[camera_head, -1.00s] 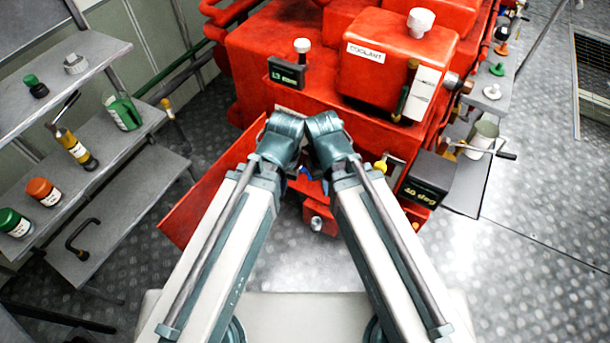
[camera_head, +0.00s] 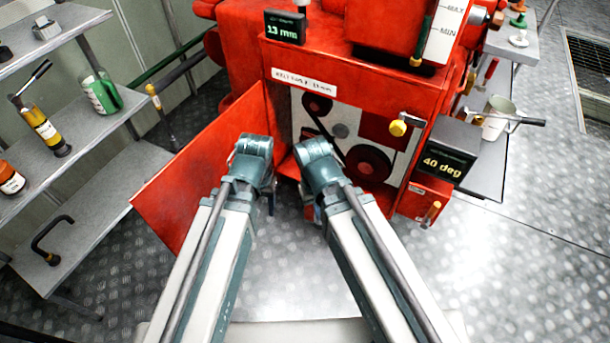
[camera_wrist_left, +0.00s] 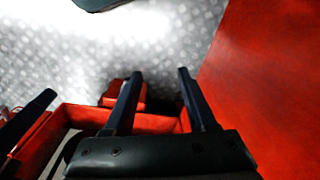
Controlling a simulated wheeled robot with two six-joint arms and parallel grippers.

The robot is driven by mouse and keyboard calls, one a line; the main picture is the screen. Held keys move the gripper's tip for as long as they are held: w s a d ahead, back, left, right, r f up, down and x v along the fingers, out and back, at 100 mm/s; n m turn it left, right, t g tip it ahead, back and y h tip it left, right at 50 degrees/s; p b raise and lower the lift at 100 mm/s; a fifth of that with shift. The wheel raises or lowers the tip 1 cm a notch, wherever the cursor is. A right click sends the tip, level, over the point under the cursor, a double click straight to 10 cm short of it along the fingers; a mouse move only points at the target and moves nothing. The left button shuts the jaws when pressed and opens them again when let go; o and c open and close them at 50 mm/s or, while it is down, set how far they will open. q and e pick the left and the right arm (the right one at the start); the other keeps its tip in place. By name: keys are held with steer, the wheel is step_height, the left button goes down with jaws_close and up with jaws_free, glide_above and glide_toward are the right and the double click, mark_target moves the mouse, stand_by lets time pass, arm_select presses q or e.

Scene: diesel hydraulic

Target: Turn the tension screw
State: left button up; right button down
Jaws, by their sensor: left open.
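I cannot tell for certain which part is the tension screw. A yellow knob (camera_head: 397,128) on a metal rod sticks out right of the compartment. My left gripper (camera_head: 268,203) is in front of the opening, partly hidden by its wrist; in the left wrist view its two fingers (camera_wrist_left: 160,72) are apart with nothing between them. My right gripper (camera_head: 312,208) is beside it, its fingers mostly hidden by its arm.
A red door panel (camera_head: 205,165) stands open left of my left gripper. A display reading 40 deg (camera_head: 445,163) juts out at right; another reads 13 mm (camera_head: 284,28) above. Shelves (camera_head: 100,125) hold bottles and tools at left.

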arm_select(q)
steer(key=w+f+n+t+h+b, duration=0.1)
steer(key=w+f+n+h+b, duration=0.15)
steer(key=f+b, duration=1.4)
steer(key=w+f+n+t+h+b, duration=0.1)
steer(key=w+f+n+b, duration=0.25)
steer(key=f+b, duration=1.35)
steer(key=w+d+r+n+t+h+b, duration=0.35)
steer(key=w+d+n+t+h, duration=0.35)
steer(key=n, duration=0.4)
steer(key=w+r+n+t, duration=0.3)
steer(key=r+n, duration=0.3)
steer(key=n, duration=0.4)
steer(key=w+r+n+t, duration=0.3)
steer(key=r+n, duration=0.4)
steer(key=n, duration=0.3)
steer(key=shift+w+t+y+p, duration=0.15)
steer(key=shift+t+y+p, duration=0.15)
steer(key=shift+y, duration=0.05)
